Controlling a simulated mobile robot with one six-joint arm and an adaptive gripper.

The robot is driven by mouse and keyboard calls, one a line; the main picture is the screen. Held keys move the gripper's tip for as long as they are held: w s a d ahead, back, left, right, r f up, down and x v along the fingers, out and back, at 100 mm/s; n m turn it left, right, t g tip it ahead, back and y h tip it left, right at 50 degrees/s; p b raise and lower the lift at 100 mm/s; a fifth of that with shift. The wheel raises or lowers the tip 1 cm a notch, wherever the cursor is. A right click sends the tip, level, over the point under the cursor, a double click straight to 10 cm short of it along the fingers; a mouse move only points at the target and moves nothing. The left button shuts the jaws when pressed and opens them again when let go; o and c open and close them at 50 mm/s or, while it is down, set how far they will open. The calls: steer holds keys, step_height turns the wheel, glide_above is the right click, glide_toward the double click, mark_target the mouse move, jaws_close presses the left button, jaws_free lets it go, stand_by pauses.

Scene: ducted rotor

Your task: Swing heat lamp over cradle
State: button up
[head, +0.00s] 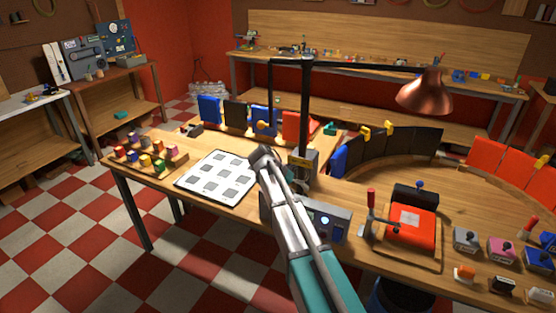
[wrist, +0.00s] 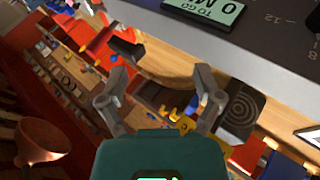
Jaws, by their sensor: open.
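The heat lamp has a copper shade (head: 425,95) hanging from a black arm at the upper right in the head view. The black arm (head: 350,65) is carried by an upright black post (head: 305,115). The copper shade also shows at the lower left of the wrist view (wrist: 40,140). A red padded block (head: 411,228) on a wooden board, with a red-handled clamp beside it, may be the cradle; I cannot tell for sure. My gripper (wrist: 160,88) is open with nothing between its fingers. In the head view I cannot make out its fingers.
A grey device with a display (wrist: 205,8) fills the top of the wrist view, close beyond the fingers. A white tray with grey squares (head: 215,178) and a rack of colored blocks (head: 146,156) lie left of my arm. Red and black panels (head: 485,158) curve along the right.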

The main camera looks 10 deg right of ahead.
steer(key=s+f+n+y, duration=0.1)
steer(key=s+n+y, duration=0.1)
steer(key=s, duration=0.6)
steer(key=s+f+n+y, duration=0.2)
steer(key=s+y, duration=0.1)
steer(key=s, duration=0.5)
steer(key=s+f+n+t+y, duration=0.1)
steer(key=s+f+n+y, duration=0.1)
steer(key=s, duration=0.6)
steer(key=shift+a+y, duration=0.15)
steer(key=shift+y, duration=0.65)
